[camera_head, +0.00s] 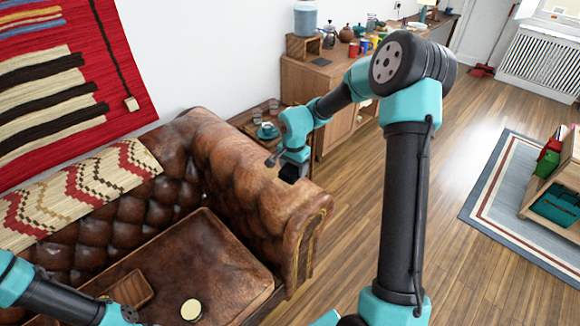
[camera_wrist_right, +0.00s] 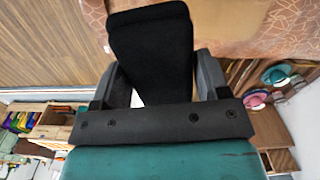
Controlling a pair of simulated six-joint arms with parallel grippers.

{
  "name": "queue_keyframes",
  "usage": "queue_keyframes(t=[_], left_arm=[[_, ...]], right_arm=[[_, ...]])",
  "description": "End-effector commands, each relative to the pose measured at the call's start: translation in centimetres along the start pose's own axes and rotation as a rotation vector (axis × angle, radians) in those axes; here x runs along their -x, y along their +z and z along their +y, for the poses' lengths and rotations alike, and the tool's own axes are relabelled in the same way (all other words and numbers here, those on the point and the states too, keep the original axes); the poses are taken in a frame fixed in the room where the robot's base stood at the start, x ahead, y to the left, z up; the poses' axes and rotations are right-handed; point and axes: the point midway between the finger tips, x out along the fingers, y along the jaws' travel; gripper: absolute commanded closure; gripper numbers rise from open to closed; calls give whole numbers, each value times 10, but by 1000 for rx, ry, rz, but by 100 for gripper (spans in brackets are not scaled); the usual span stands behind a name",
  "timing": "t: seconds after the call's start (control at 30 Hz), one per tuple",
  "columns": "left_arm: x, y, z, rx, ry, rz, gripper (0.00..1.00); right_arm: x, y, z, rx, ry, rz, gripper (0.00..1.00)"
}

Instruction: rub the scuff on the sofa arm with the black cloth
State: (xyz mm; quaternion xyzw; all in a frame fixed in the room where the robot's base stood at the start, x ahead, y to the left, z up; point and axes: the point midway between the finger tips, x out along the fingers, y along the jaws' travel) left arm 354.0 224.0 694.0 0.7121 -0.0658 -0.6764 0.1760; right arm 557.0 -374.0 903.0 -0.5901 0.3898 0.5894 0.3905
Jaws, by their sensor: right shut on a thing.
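The brown leather sofa arm (camera_head: 232,165) runs along the right side of the sofa. My right gripper (camera_head: 291,168) is over the top of this arm, near its front end. It is shut on the black cloth (camera_wrist_right: 152,48), which shows as a dark folded pad between the fingers. The cloth is at the leather's surface or just above it; I cannot tell if they touch. In the right wrist view the sofa arm (camera_wrist_right: 240,22) has a paler, mottled area beside the cloth; I cannot make out the scuff's outline. My left arm enters at lower left, its gripper out of frame.
A small side table with a teal cup (camera_head: 267,130) stands behind the sofa arm. A wooden sideboard (camera_head: 335,75) with mugs and pots is along the wall. A round pale-topped object (camera_head: 191,309) sits on the seat.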

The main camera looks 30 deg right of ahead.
Motion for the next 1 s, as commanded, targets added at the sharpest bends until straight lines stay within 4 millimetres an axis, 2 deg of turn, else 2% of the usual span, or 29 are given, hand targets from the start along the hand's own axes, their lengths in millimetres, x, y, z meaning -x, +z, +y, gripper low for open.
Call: queue_keyframes(t=[0.17,0.57,1.0], left_arm=[[0,0,0,0,0,0,21],[0,0,0,0,0,0,21],[0,0,0,0,0,0,21]], right_arm=[[0,-1,2,-70,0,0,50],[-3,-1,2,-72,1,-1,50],[-37,-1,2,-70,2,-1,50]])
